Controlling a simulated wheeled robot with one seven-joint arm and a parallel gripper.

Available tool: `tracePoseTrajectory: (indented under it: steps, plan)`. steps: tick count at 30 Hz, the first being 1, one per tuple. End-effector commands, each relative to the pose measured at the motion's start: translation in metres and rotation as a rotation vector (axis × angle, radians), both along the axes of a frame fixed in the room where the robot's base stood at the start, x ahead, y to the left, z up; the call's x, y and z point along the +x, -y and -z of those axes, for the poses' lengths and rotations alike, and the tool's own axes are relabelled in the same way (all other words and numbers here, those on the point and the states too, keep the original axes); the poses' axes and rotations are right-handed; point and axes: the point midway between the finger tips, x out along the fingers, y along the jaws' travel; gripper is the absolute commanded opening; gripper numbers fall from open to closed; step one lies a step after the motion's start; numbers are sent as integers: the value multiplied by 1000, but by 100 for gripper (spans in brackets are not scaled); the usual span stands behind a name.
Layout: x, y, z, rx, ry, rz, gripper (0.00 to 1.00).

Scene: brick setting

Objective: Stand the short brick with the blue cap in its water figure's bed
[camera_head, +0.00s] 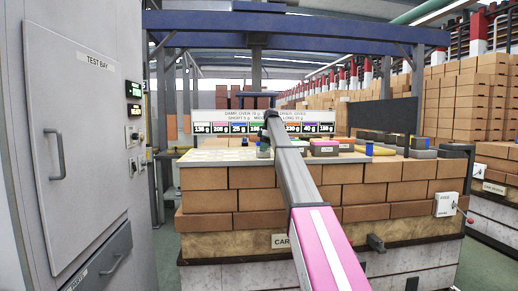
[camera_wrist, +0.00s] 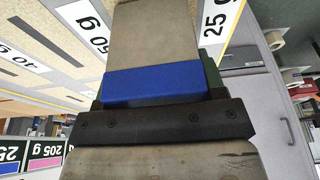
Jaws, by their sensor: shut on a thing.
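In the wrist view, a grey-brown brick (camera_wrist: 155,35) with a blue cap band (camera_wrist: 155,82) sits between the dark jaws of my gripper (camera_wrist: 158,108). My gripper is shut on it. Pale beds below carry white tags; a "25 g" tag (camera_wrist: 218,22) lies right of the brick, and a "50 g" tag (camera_wrist: 88,22) lies left. In the head view, my gripper (camera_head: 264,147) is over the left-middle part of the pale bed board (camera_head: 215,155). The held brick is too small there to make out. I cannot tell whether it touches a bed.
A sign board (camera_head: 225,128) with coloured weight panels stands behind the bed board. A grey test bay cabinet (camera_head: 80,150) fills the left. Brick stacks (camera_head: 470,95) rise at right.

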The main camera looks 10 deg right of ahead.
Motion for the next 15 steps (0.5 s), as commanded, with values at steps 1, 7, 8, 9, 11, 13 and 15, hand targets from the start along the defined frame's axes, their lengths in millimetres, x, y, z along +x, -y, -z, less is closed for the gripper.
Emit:
tracePoseTrajectory:
  steps: [1,7,8,9,11,13,15]
  plan:
    - [-1,1,1,0,1,0,23]
    - [0,1,0,0,1,-1,23]
    - [0,1,0,0,1,0,23]
    - [0,1,1,0,0,0,23]
    - [0,1,3,0,0,0,70]
    - [0,1,3,0,0,0,89]
    - [0,0,3,0,0,0,89]
